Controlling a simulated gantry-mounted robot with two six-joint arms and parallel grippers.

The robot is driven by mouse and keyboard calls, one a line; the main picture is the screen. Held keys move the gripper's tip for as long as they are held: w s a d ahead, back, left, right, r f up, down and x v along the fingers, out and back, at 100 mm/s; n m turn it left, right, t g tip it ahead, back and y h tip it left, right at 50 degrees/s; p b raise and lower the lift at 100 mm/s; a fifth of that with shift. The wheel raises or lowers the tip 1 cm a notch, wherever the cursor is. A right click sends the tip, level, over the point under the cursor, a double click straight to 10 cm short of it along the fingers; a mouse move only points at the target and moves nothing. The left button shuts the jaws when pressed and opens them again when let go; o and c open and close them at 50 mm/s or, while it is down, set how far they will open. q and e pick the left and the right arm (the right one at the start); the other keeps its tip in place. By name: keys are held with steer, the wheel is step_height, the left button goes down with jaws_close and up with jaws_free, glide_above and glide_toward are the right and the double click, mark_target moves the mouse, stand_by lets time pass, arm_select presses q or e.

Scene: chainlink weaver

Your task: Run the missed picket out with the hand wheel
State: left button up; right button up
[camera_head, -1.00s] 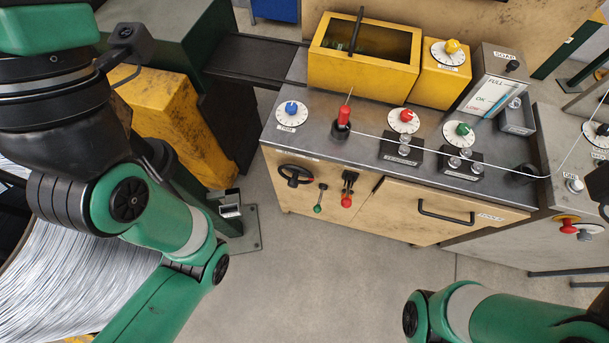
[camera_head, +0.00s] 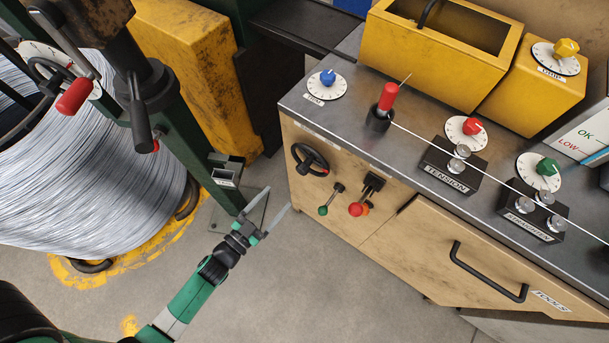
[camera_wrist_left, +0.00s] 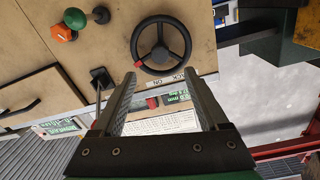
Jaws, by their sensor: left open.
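The black three-spoke hand wheel (camera_head: 310,159) is on the tan front panel of the bench, at its left end. It shows whole in the left wrist view (camera_wrist_left: 161,45), just beyond my fingertips. My left gripper (camera_head: 279,197) is open and empty, left of the bench front and a little below the wheel; it does not touch the wheel. Its two fingers point toward the panel in the left wrist view (camera_wrist_left: 157,80). A wire (camera_head: 480,175) runs along the bench top to a red-handled piece (camera_head: 388,97). I cannot make out a separate picket. My right gripper is out of view.
A green-knobbed lever (camera_head: 331,199) and a red-knobbed lever (camera_head: 366,195) sit right of the wheel. A drawer handle (camera_head: 488,272) sticks out further right. A large wire coil (camera_head: 90,160) stands at left. The floor before the bench is clear.

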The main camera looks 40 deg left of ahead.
mark_target(300, 172)
arm_select(q)
steer(key=w+b, duration=0.1)
steer(key=w, duration=0.2)
steer(key=w+a+b, duration=0.1)
steer(key=w, duration=0.7)
steer(key=shift+a+r+b, duration=0.15)
steer(key=shift+r+b, duration=0.05)
steer(key=shift+b, duration=0.2)
steer(key=shift+w, duration=0.55)
jaws_close()
